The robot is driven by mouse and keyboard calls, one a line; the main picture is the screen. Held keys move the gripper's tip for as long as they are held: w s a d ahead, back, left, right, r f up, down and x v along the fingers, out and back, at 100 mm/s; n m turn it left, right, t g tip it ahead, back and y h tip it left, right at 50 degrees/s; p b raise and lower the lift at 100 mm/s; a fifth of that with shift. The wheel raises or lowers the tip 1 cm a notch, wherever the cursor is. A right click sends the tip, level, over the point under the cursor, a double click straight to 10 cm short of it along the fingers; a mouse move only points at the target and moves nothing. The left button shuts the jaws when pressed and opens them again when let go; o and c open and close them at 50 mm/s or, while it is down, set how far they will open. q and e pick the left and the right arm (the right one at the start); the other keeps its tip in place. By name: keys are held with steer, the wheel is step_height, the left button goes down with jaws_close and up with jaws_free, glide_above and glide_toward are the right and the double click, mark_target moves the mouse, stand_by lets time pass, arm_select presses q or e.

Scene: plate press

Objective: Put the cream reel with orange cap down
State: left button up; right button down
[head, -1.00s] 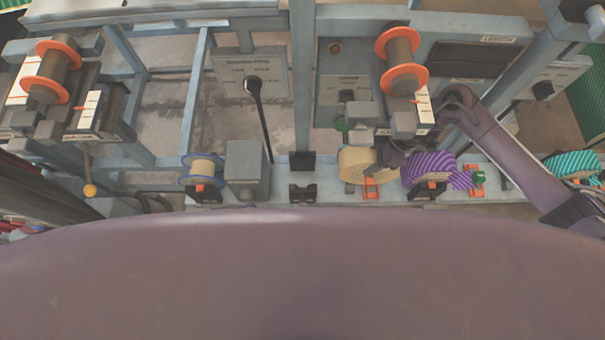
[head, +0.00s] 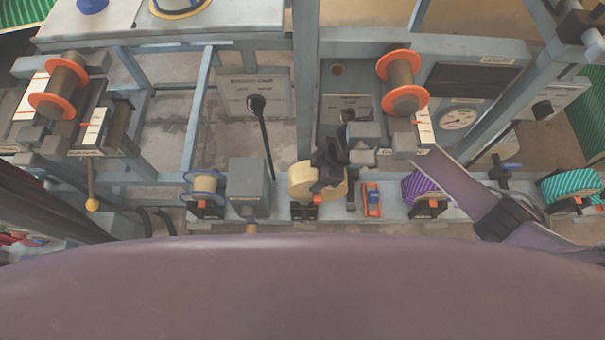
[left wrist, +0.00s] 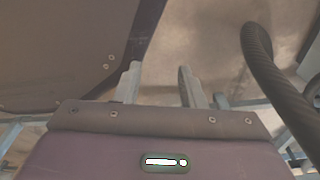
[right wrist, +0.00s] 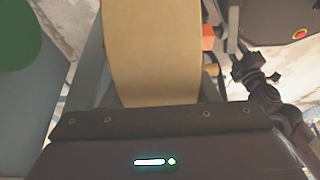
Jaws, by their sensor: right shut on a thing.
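The cream reel (head: 302,180) shows its orange cap (head: 318,198) at its lower right in the head view. My right gripper (head: 329,164) is shut on the reel, which is over a black stand (head: 303,212) on the grey rail. Whether the reel rests on this stand or hangs just above it, I cannot tell. In the right wrist view the reel (right wrist: 152,50) fills the space between the fingers, and the orange cap (right wrist: 208,38) is at its right. My left gripper (left wrist: 158,75) is open and empty in the left wrist view, away from the rail.
A grey box (head: 249,187) and a blue-flanged reel (head: 204,185) stand left of the cream reel. An orange holder (head: 372,200) and a purple striped reel (head: 418,190) are to its right. A teal striped reel (head: 572,185) is farther right. A black lever (head: 262,130) rises behind.

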mark_target(306, 171)
steer(key=a, duration=0.3)
steer(key=shift+a+r, duration=0.15)
steer(key=shift+a, duration=0.25)
steer(key=shift+f, duration=0.8)
arm_select(q)
steer(key=shift+w+d+r, duration=0.1)
steer(key=shift+w+d, duration=0.05)
steer(key=shift+w, duration=0.45)
steer(key=shift+b, duration=0.4)
arm_select(e)
steer(key=shift+f, duration=0.35)
arm_select(q)
steer(key=shift+w+d+r, duration=0.1)
steer(key=shift+w, duration=0.2)
arm_select(e)
steer(key=shift+f, duration=0.25)
steer(key=c, duration=0.5)
jaws_free()
steer(key=shift+d, duration=0.1)
arm_select(q)
steer(key=shift+a, duration=0.2)
